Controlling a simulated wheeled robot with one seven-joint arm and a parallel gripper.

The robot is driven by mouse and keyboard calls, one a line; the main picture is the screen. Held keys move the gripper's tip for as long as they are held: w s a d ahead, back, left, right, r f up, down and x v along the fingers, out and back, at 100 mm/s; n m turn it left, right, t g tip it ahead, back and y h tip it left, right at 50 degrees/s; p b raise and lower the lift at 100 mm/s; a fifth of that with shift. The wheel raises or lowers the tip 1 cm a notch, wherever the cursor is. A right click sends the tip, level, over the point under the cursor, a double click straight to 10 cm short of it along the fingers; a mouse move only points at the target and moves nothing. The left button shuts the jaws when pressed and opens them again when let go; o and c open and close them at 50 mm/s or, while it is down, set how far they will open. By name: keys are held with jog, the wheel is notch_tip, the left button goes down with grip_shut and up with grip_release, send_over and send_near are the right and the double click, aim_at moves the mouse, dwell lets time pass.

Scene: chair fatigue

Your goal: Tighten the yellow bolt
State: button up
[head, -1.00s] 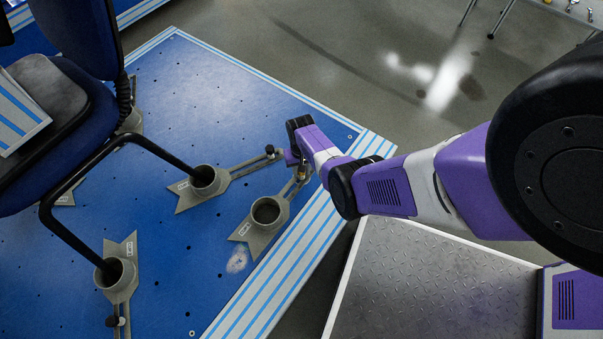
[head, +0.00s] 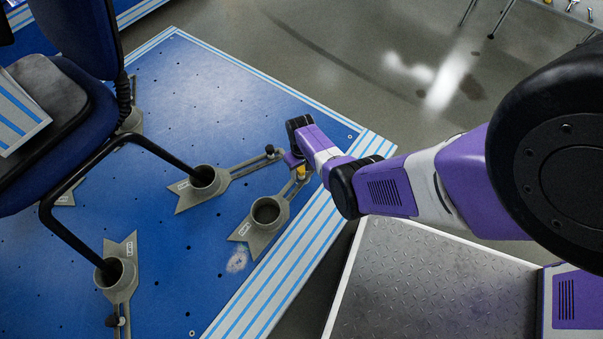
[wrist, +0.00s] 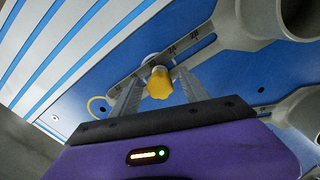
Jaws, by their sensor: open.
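The yellow bolt (wrist: 159,83) has a knob-like head and sits at the slotted arm of a grey clamp bracket (wrist: 205,45) in the wrist view. In the head view the yellow bolt (head: 301,172) shows small beside my wrist. My gripper (wrist: 157,84) is open, with one finger on each side of the bolt head. I cannot tell whether either finger touches it. In the head view my gripper (head: 298,168) is mostly hidden by my purple wrist. The bracket's round cup (head: 267,212) is empty.
A blue chair (head: 80,100) stands on the left with its legs in other cups. Another bracket (head: 203,182) lies close to my gripper on the blue platform (head: 190,260). The striped platform edge (head: 290,260) runs along the right. A grey metal surface (head: 430,290) lies beyond it.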

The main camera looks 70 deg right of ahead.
dwell(0.3)
jog(key=shift+n, duration=2.2)
jog(key=shift+n, duration=2)
jog(key=n, duration=0.4)
